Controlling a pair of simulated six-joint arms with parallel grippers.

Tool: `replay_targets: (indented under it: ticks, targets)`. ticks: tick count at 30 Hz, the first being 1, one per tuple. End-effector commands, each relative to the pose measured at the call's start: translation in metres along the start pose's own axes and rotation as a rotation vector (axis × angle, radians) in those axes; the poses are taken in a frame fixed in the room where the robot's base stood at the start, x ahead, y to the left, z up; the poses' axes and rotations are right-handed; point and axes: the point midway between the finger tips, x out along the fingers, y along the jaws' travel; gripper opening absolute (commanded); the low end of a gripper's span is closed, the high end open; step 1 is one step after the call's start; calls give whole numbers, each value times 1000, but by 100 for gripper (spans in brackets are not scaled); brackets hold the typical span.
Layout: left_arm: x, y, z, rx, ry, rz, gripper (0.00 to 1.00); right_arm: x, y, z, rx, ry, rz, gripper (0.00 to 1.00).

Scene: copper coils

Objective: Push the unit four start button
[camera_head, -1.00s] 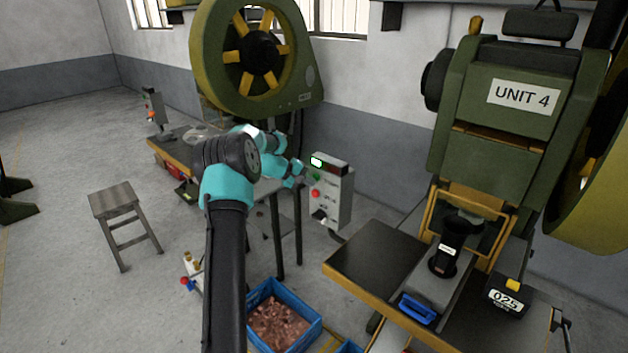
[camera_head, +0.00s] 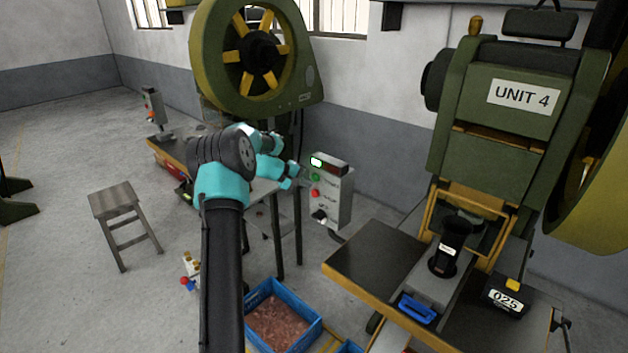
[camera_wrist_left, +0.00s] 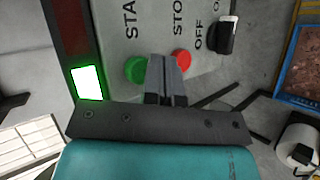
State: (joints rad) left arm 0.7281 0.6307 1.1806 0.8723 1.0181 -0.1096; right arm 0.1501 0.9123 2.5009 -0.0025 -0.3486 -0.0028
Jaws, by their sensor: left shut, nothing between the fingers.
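A grey control box (camera_head: 336,205) stands left of the press marked UNIT 4 (camera_head: 523,97). Its green start button (camera_head: 315,177) sits above a red stop button (camera_head: 316,193). My left gripper (camera_head: 303,179) is at the left of the box, beside the green button. In the left wrist view, my shut, empty fingers (camera_wrist_left: 163,58) lie over the panel between the green button (camera_wrist_left: 136,70) and the red button (camera_wrist_left: 181,60), partly covering both. Whether the fingertips touch the panel I cannot tell. My right gripper is not in view.
A lit green-edged lamp (camera_head: 317,161) is at the box top, and a dark switch (camera_head: 320,215) is low on it. A blue crate of copper pieces (camera_head: 308,338) is on the floor below. A stool (camera_head: 111,200) stands left. The press table (camera_head: 372,262) is right.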

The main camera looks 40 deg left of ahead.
Motion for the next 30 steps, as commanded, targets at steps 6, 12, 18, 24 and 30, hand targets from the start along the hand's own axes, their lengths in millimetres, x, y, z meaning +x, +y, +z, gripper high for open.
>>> replay_targets:
  ticks: [6, 12, 18, 24, 30]
  targets:
    - [0, 0, 0, 0, 0, 0, 0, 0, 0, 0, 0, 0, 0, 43]
    - [-4, -2, 2, 0, 0, 0, 0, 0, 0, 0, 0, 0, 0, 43]
    - [-14, -10, 10, 0, 0, 0, 0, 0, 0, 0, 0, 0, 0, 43]
    - [-25, -18, 18, -1, 1, 0, 0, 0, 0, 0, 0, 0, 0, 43]
    - [-34, -24, 25, 0, 0, 0, 0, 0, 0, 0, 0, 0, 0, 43]
